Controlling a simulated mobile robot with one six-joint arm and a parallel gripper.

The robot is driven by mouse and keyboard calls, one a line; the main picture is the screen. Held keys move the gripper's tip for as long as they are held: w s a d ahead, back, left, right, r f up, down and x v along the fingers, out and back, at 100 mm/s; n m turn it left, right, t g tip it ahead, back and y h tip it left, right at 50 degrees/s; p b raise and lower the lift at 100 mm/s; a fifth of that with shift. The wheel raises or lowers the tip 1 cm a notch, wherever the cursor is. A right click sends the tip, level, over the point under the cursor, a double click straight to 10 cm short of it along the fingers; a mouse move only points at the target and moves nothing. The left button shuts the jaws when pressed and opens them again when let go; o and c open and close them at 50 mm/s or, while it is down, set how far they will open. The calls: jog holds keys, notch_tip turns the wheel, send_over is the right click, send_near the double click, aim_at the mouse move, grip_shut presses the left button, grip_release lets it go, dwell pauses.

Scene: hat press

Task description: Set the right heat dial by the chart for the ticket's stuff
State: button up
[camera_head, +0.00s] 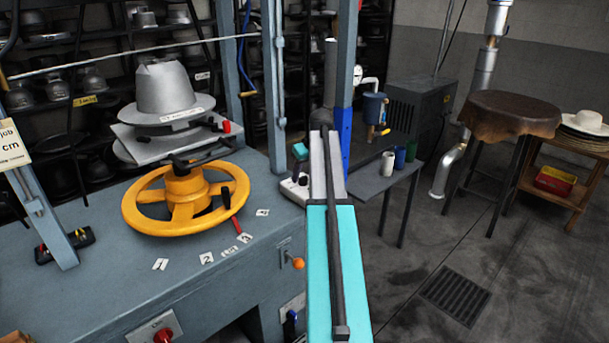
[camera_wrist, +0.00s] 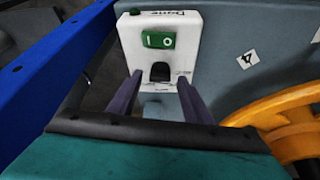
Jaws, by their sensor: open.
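A white box marked like "Dome" (camera_wrist: 130,35) carries a green I/O rocker switch (camera_wrist: 158,40) and a dark knob or recess (camera_wrist: 160,72) below it. My gripper (camera_wrist: 158,85) is open, its two dark fingers either side of the box's lower part; contact cannot be told. In the head view the box (camera_head: 292,190) is partly hidden by my arm. A red knob on a white plate (camera_head: 163,335) is cut off at the bottom edge. No readable heat chart is in view.
A yellow handwheel (camera_head: 140,215) stands on the blue-grey bench, with number tags around it, close right of my gripper in the wrist view. A blue post (camera_wrist: 55,60) is close on the left.

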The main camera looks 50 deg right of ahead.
jog(key=shift+w+f, duration=0.1)
jog(key=shift+f, duration=0.25)
jog(key=c, duration=1.1)
jog(key=shift+o, duration=0.2)
jog(key=shift+m, duration=0.4)
jog(key=m+h+p, duration=0.1)
jog(key=m, duration=0.2)
jog(key=shift+a+g+p, duration=0.15)
jog(key=shift+g+p, duration=0.15)
jog(key=shift+p, duration=0.05)
jog(key=shift+w+a+m+g+h+p, duration=0.1)
jog(key=shift+m+g+h+p, duration=0.2)
jog(key=shift+m, duration=0.65)
jog(key=shift+w+a+m+g+h+p, duration=0.1)
jog(key=shift+m+h+p, duration=0.25)
jog(key=shift+m, duration=0.6)
